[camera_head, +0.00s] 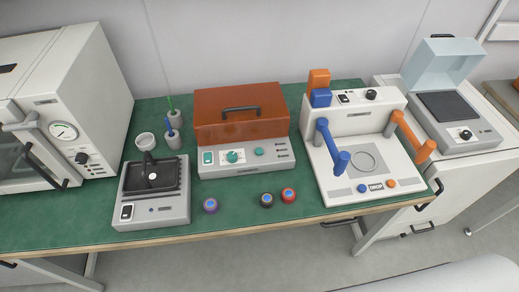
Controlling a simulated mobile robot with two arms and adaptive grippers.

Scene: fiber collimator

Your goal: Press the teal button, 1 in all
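A round teal button (259,151) sits on the front panel of a grey device (248,168) with an orange-brown lid, at the middle of the table. To its left on the same panel are a larger teal knob (233,156) and a teal rocker switch (208,157). Nothing covers the teal button. Neither of my grippers is in view.
The lid (240,112) with a dark handle is down. Small round pieces, including a red-rimmed one (288,195), lie on the green mat (235,208) in front. A white device with blue and orange handles (362,185) stands right; a grey hotplate-like device (150,213) stands left.

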